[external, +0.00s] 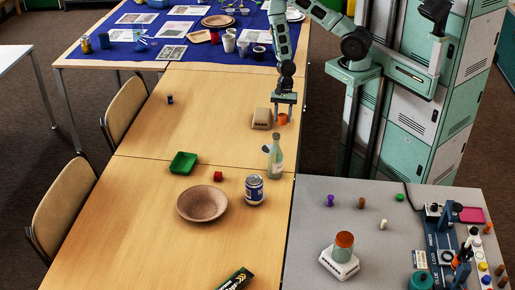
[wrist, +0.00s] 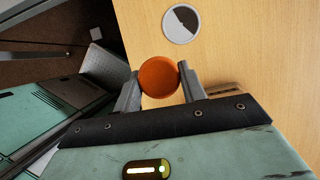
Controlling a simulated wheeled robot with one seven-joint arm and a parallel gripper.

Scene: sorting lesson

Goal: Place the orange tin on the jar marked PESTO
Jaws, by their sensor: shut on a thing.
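The orange tin (external: 283,119) is a small round tin at the right edge of the wooden table in the external view. My gripper (external: 284,104) points down and is shut on it. In the wrist view the tin (wrist: 159,77) sits between the two fingertips of my gripper (wrist: 160,84). I cannot tell how high it is above the table. A pale jar with an orange-brown top (external: 343,247) stands upright on a white base on the grey table, well apart from my gripper. I cannot read any PESTO mark.
A beige block (external: 262,119) lies just left of the tin. A clear bottle (external: 275,160) and a blue can (external: 254,190) stand nearer the camera, beside a brown bowl (external: 203,204). Small pieces and a blue rack (external: 441,240) occupy the grey table (external: 309,215).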

